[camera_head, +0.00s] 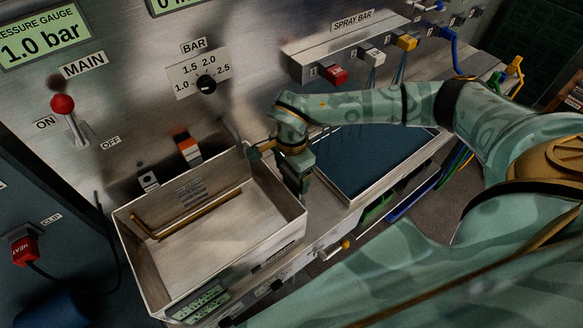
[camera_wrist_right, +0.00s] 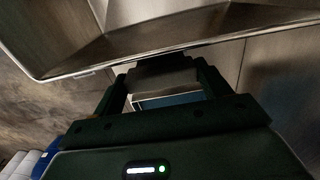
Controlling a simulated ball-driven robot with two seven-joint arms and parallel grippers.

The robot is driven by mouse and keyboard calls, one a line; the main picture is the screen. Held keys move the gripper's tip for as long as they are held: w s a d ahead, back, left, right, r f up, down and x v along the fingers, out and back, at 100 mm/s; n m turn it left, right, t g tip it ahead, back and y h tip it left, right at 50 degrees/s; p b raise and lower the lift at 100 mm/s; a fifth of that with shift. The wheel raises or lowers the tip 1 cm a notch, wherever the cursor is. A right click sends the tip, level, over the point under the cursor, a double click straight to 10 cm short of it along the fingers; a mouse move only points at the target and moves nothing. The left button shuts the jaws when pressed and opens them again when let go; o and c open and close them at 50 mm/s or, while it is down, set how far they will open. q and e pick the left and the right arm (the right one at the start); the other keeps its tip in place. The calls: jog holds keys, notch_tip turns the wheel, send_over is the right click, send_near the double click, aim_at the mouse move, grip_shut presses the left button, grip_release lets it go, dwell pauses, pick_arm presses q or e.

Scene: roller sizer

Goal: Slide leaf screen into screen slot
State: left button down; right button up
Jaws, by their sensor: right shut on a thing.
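My right gripper (camera_head: 298,186) points down at the right rim of an open metal tank (camera_head: 285,245). In the right wrist view the gripper (camera_wrist_right: 168,82) is shut on a greyish piece (camera_wrist_right: 163,72) between its fingers, close to the tank's rim (camera_wrist_right: 150,57). Whether this piece is part of the leaf screen I cannot tell. A small blue patch with a pale edge (camera_wrist_right: 168,99) shows between the fingers. Brass strips (camera_head: 195,214) lie along the tank's inside; which of them forms the screen slot is unclear. My left gripper is not in view.
A blue panel in a metal frame (camera_head: 372,158) lies right of the tank. The metal control wall behind carries a red-knobbed lever (camera_head: 63,105), a dial (camera_head: 206,85) and the spray bar (camera_head: 350,55). A yellow-tipped valve (camera_head: 344,244) sticks out at the front.

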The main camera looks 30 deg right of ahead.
aim_at(292, 184)
jog(key=shift+f+b, duration=1.45)
jog(key=shift+f, duration=1)
jog(key=o, duration=1.1)
jog(key=shift+c, duration=0.2)
jog(key=shift+r, duration=0.1)
notch_tip(292, 184, up, 16)
jog(key=shift+p, duration=0.3)
